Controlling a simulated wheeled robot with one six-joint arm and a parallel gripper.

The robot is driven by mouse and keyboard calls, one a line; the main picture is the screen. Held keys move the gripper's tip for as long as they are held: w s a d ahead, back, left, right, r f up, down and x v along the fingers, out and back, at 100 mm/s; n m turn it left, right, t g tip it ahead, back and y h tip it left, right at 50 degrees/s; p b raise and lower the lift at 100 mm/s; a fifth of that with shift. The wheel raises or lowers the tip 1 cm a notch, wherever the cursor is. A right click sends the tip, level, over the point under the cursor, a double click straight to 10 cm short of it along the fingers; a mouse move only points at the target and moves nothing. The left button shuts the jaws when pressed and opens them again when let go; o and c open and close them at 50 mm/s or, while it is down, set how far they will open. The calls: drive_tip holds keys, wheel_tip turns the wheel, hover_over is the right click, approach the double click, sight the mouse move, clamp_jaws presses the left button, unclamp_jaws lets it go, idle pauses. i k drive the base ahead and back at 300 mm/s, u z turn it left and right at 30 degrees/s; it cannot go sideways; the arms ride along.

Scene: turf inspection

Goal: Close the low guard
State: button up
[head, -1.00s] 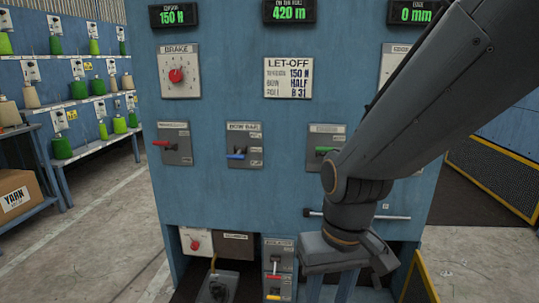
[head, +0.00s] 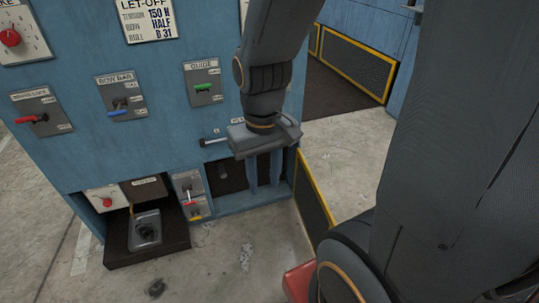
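The low guard (head: 314,203) is a dark mesh panel with a yellow edge. It stands swung out from the lower right corner of the blue machine, close to the floor. The low opening (head: 226,178) beside it is uncovered and dark inside. My gripper (head: 265,184) points down in front of this opening, left of the guard and apart from it as far as I can see. Its two fingers are spread with nothing between them. The gripper body hides part of the opening and of the machine's front.
A horizontal bar handle (head: 212,141) sticks out left of my gripper. Another yellow-edged mesh panel (head: 357,68) stands behind.

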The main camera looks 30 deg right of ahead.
sight(316, 217)
drive_tip(key=u, duration=1.85)
drive_tip(key=k, duration=2.1)
drive_tip(key=z, duration=1.55)
